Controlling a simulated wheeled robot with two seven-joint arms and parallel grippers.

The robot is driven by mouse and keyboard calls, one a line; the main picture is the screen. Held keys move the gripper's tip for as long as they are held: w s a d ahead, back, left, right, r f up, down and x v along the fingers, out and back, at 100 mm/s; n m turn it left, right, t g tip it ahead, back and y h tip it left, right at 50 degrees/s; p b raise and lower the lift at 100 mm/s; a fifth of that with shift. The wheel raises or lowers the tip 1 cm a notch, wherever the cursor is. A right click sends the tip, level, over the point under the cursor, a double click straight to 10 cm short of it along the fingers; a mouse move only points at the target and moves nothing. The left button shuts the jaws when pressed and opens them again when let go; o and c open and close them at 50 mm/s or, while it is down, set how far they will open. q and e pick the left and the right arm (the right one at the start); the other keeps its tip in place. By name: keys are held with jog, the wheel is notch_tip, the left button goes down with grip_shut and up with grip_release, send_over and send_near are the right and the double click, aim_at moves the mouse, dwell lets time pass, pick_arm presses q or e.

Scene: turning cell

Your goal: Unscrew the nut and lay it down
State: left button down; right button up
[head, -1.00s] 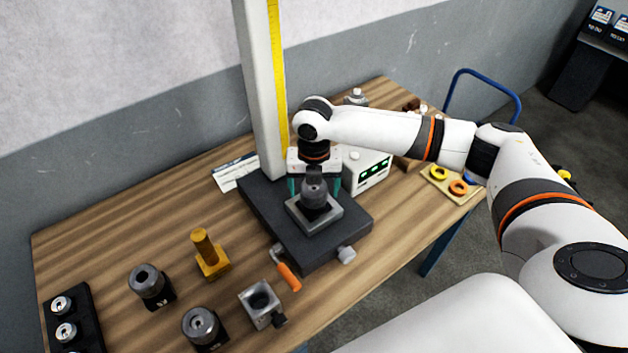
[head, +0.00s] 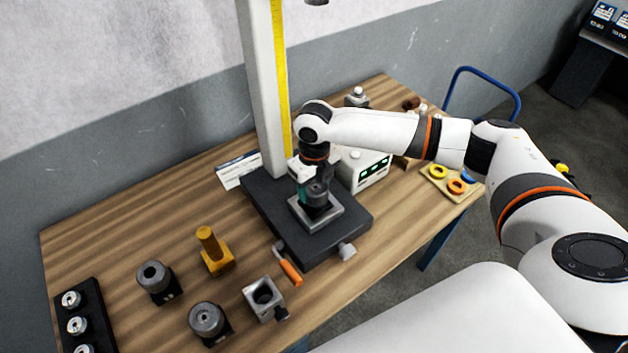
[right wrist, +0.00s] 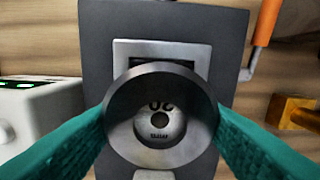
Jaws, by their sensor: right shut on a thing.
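The nut (head: 318,194) is a dark grey round collar on a metal square block (head: 331,219) in the head view. My right gripper (right wrist: 162,118) is shut on the nut, with a teal finger on each side. In the head view one teal finger shows at its left; the other is hidden. Whether the nut has lifted off its seat cannot be told. My left gripper is not in view.
A dark base (head: 268,213) with a tall pale column (head: 262,90) carries the block. An orange-handled crank (head: 290,273) sticks out in front. A white box (head: 363,166) stands close right. Holders (head: 155,279) and a brass piece (head: 214,254) stand left; bare wood lies between.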

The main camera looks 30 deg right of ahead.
jog(key=shift+d+n, duration=0.15)
jog(key=shift+n, duration=0.55)
jog(key=o, duration=1.1)
jog(key=shift+d, duration=0.15)
jog(key=shift+r, duration=0.3)
jog(key=shift+s+r+b, duration=0.1)
jog(key=shift+r+b, duration=1.4)
jog(key=shift+r, duration=4.15)
